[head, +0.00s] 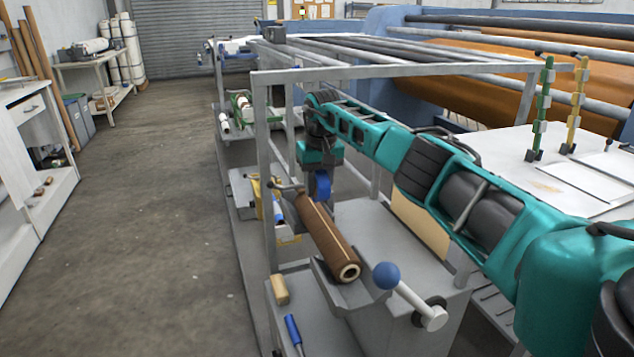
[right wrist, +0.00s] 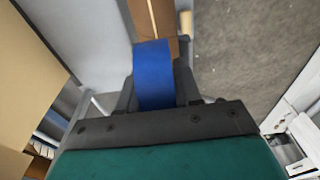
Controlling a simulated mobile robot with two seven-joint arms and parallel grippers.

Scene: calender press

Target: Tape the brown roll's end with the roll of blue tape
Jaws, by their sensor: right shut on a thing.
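The brown roll (head: 325,235) lies on a grey cradle (head: 352,296), its pale cored end facing the front. My right gripper (head: 318,174) points down over its far end, shut on the roll of blue tape (head: 322,187). In the right wrist view the blue tape (right wrist: 153,76) sits between the two dark fingers, with the brown roll (right wrist: 143,20) just beyond it. A pale line runs along the brown roll there. I cannot tell whether the tape touches the roll. My left gripper is not in view.
A blue-knobbed lever (head: 408,293) stands right of the roll's near end. A wooden block (head: 280,289) and a blue-handled tool (head: 293,332) lie on the lower shelf. A grey frame post (head: 266,190) rises left of the roll. The aisle floor (head: 140,220) is clear.

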